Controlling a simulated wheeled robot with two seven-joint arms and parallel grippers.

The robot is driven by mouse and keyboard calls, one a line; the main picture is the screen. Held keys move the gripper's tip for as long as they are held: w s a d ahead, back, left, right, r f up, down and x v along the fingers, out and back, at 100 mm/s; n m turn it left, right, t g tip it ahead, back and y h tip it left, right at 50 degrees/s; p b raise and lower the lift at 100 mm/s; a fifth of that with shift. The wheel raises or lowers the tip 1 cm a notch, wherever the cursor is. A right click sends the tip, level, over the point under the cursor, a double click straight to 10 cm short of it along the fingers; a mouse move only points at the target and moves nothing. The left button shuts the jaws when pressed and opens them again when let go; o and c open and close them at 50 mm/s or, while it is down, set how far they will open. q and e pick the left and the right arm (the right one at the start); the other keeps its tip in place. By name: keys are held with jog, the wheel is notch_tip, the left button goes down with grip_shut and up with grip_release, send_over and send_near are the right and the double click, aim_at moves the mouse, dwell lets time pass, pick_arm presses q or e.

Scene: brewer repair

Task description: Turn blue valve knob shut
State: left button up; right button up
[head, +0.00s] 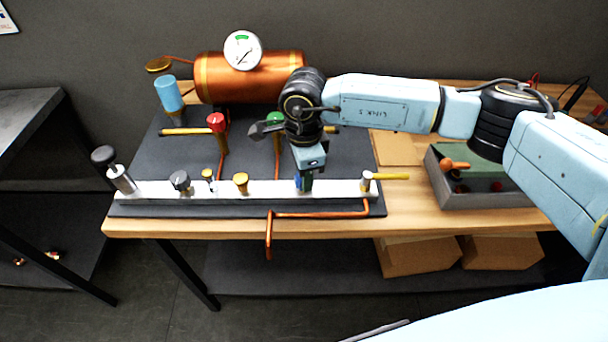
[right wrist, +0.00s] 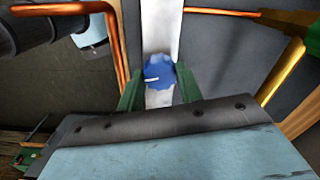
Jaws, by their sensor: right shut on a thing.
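The blue valve knob (right wrist: 159,72) sits on the white rail (right wrist: 162,30) in the right wrist view, between two green fingers. A white mark on its face lies roughly crosswise to the rail. My right gripper (right wrist: 160,88) is shut on the knob, one finger at each side. In the head view my right gripper (head: 304,182) points down onto the right part of the rail (head: 335,187), and it mostly hides the knob. My left gripper is not in view.
A copper boiler (head: 280,78) with a gauge (head: 243,50) stands behind. Red (head: 216,122) and green (head: 275,118) knobs stand on the dark board. A grey toolbox (head: 475,198) is right.

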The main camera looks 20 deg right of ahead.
jog(key=shift+w+m+b, duration=0.1)
jog(key=shift+m+b, duration=0.45)
jog(key=shift+m, duration=0.95)
jog(key=shift+r, duration=0.1)
jog(key=o, duration=1)
notch_tip(320, 180, up, 13)
jog(key=shift+r+b, duration=0.15)
jog(key=shift+b, duration=0.3)
